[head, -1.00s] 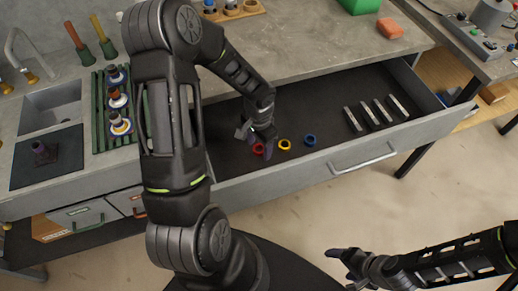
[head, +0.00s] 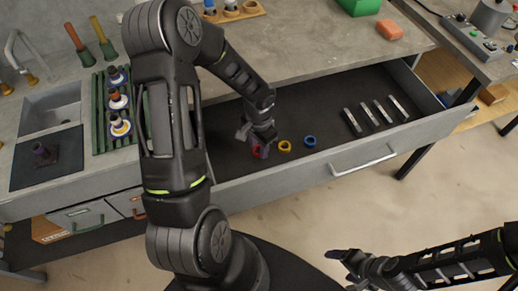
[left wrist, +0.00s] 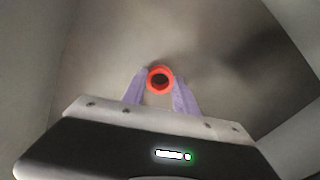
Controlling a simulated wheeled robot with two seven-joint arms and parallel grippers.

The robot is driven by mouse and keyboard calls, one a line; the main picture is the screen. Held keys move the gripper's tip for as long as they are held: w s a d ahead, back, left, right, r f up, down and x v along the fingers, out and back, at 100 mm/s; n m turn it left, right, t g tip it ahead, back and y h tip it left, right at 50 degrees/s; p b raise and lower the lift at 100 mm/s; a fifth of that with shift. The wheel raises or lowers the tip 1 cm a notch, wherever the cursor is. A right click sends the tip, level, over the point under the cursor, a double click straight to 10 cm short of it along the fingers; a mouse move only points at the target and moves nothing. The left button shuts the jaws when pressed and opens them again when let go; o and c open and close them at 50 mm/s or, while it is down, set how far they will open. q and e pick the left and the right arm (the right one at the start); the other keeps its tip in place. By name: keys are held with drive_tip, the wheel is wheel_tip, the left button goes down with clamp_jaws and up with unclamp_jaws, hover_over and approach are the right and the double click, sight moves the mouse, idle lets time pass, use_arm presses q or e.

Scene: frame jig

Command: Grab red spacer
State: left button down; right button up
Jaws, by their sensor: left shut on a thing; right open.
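The red spacer (head: 257,151) is a small ring in the open drawer, partly hidden by my left gripper in the head view. In the left wrist view the red spacer (left wrist: 160,80) sits between the two purple fingertips. My left gripper (head: 264,144) is shut on it; it also shows in the left wrist view (left wrist: 160,88). Whether the spacer touches the drawer floor is hard to tell. My right gripper (head: 345,265) is open and empty, in front of the drawer at the lower right.
A yellow spacer (head: 284,146) and a blue spacer (head: 310,141) lie just right of the red one. Several metal bars (head: 377,112) lie further right in the drawer (head: 330,95). The drawer front (head: 300,175) borders the near side. A green rack (head: 98,110) stands on the counter at left.

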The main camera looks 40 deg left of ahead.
sight(259, 150)
use_arm(q)
drive_tip(key=shift+r, duration=0.15)
wheel_tip(259, 150, up, 10)
idle(0.3)
idle(0.5)
